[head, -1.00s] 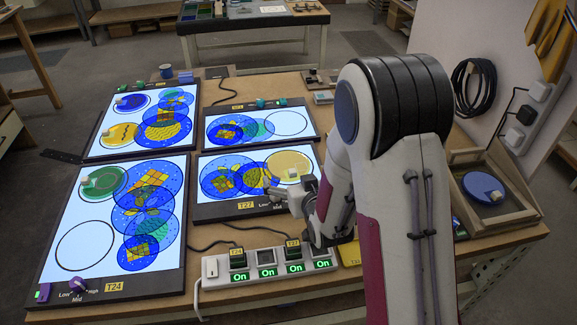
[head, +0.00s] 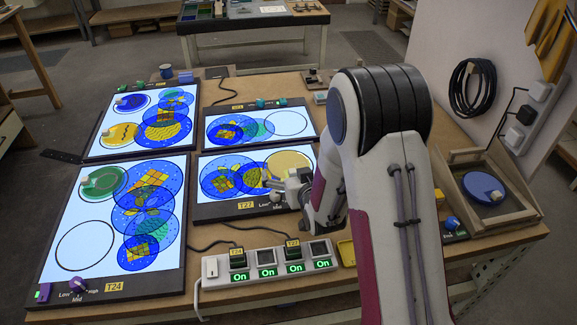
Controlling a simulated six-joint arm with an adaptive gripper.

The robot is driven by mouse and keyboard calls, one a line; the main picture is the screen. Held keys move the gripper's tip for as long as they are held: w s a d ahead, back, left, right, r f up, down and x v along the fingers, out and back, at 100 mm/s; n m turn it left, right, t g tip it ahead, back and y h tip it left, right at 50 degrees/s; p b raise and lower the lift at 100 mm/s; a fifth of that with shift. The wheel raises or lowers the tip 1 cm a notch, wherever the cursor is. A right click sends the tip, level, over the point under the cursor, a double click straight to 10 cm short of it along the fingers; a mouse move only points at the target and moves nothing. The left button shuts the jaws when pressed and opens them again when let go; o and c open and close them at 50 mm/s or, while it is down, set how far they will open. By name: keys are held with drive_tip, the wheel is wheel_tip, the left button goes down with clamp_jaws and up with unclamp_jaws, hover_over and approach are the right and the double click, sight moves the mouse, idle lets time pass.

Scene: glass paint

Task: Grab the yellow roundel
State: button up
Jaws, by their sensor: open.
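A plain yellow roundel (head: 289,159) lies on the right side of the lit panel tagged T27 (head: 222,211). My gripper (head: 270,184) is open, at the lower edge of this roundel in the picture. It hides the roundel's lower part and its knob, and I cannot tell how high it is above the panel.
Several blue patterned roundels overlap on the lit panels. A green roundel (head: 100,182) lies on the near left panel. A power strip (head: 268,262) with several "On" lights runs along the front. A wooden tray (head: 527,208) with a blue roundel (head: 483,187) stands at the right.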

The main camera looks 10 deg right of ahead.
drive_tip(key=shift+w+f, duration=0.15)
drive_tip(key=shift+w, duration=0.3)
drive_tip(key=shift+s+f, duration=0.1)
drive_tip(key=shift+f, duration=0.05)
clamp_jaws()
